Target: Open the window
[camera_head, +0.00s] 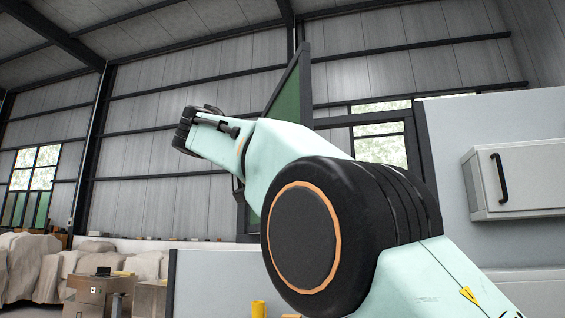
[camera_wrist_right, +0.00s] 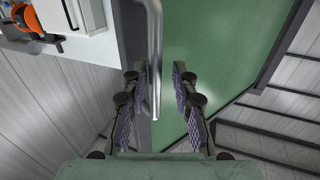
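The window's green panel (camera_head: 292,97) stands tilted out from the wall behind my right arm in the head view, its lower part hidden by the arm. It also fills the middle of the right wrist view (camera_wrist_right: 215,50). A grey metal bar handle (camera_wrist_right: 155,45) runs down from the top of that view, in front of the panel. My right gripper (camera_wrist_right: 159,75) is open, with the bar's end between its purple-padded fingers, nearer the left finger. I cannot tell whether they touch. My left gripper is not in view.
A dark window frame (camera_head: 423,140) stands behind my right arm. A white cabinet (camera_head: 520,178) with a black handle is at right. Boxes (camera_head: 90,294) and covered heaps (camera_head: 30,265) stand at lower left. An orange object (camera_wrist_right: 27,18) shows in the wrist view.

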